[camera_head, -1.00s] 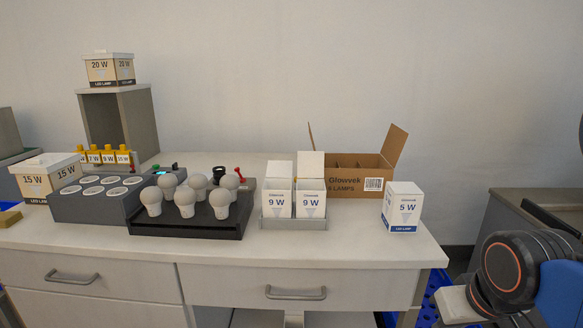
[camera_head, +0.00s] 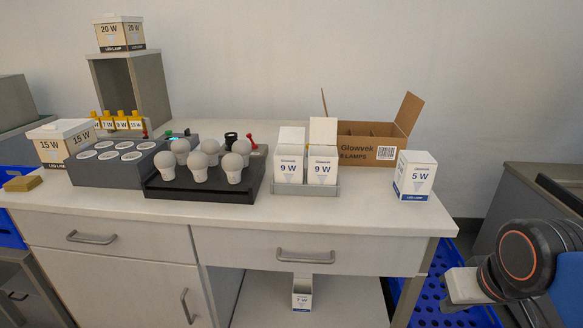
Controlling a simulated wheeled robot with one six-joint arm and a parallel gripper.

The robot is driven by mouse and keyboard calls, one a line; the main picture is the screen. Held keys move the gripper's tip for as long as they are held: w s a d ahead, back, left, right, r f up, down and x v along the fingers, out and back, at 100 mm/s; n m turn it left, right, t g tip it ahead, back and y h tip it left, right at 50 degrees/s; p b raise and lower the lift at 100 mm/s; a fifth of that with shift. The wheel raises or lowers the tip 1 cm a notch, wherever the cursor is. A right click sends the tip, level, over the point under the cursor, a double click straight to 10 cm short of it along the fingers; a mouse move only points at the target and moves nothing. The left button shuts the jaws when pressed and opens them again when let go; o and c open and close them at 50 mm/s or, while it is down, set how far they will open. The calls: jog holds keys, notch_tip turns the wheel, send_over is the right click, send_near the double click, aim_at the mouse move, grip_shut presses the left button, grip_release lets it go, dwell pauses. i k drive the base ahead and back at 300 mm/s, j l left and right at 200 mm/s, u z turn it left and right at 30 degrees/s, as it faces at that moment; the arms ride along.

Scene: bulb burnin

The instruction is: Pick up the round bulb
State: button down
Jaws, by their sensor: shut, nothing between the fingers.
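Several white bulbs stand with their round heads up on a black tray (camera_head: 200,193) on the worktop. In the front row are a left bulb (camera_head: 165,162), a middle bulb (camera_head: 198,165) and a right bulb (camera_head: 232,166). More stand behind, such as a back left bulb (camera_head: 180,147) and a back right bulb (camera_head: 241,148). They look much alike, and I cannot tell which one is the round bulb. Part of my arm shows at the lower right, well away from the tray. My gripper is not in view.
A grey block with round sockets (camera_head: 68,176) and a 15 W box stand left of the tray. Two 9 W boxes (camera_head: 289,170), an open carton (camera_head: 372,152) and a 5 W box (camera_head: 415,177) stand to the right. A 7 W box (camera_head: 302,293) sits below the worktop.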

aim_at(165, 162)
jog(key=j+u, duration=0.15)
jog(key=j, duration=0.4)
jog(key=i+j+u, duration=0.15)
jog(key=j, duration=0.35)
jog(key=i+j+u, duration=0.15)
jog(key=j, duration=0.4)
jog(key=j+z, duration=0.25)
jog(key=j, duration=0.5)
jog(key=j+z, duration=0.25)
jog(key=j, duration=0.5)
jog(key=k, duration=0.05)
